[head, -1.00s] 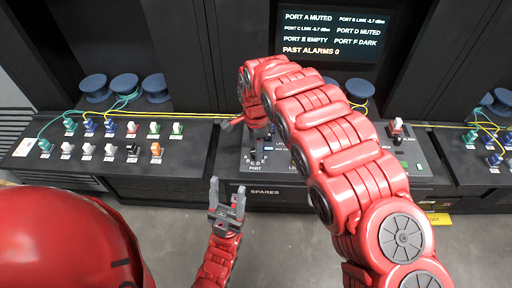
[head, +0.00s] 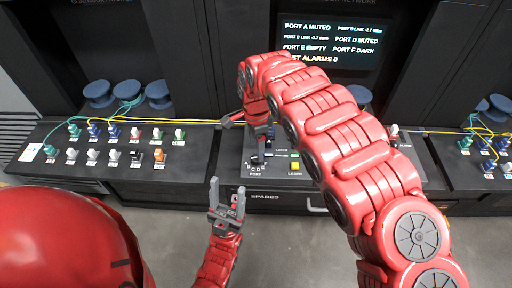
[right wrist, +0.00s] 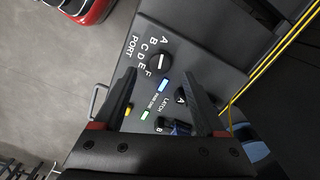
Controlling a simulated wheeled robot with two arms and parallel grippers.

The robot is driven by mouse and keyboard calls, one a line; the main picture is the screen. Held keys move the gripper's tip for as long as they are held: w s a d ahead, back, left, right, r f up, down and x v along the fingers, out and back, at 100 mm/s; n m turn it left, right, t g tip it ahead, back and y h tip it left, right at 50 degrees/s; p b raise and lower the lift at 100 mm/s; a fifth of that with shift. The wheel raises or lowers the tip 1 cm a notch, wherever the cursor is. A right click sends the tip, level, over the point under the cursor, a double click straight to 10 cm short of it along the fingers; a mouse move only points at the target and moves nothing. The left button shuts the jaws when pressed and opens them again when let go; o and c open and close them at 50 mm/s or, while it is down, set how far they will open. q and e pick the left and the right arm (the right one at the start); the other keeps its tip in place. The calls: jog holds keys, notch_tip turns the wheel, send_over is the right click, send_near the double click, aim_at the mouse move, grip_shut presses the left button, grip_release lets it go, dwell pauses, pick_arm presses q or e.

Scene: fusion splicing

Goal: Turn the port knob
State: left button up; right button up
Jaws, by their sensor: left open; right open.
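The port knob (right wrist: 157,63) is a round dark knob with a light mark, ringed by the letters A to F and the label PORT in the right wrist view. I cannot tell which letter its mark points at. My right gripper (right wrist: 160,65) is open, and the knob shows between its fingertips in that view. I cannot tell whether it touches the knob. In the head view, my right gripper (head: 262,146) points down over the panel's left part and mostly hides the knob. My left gripper (head: 228,188) is open and empty, in front of the console.
A screen (head: 330,43) reads PORT A MUTED and PORT F DARK among other lines. A yellow laser button (head: 295,166) sits right of the knob. Latch knobs (right wrist: 181,95) lie close to the right gripper. Connectors (head: 115,155) and blue spools (head: 128,90) stand at left.

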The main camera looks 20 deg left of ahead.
notch_tip(320, 180, up, 13)
jog(key=b, duration=0.2)
dwell(0.5)
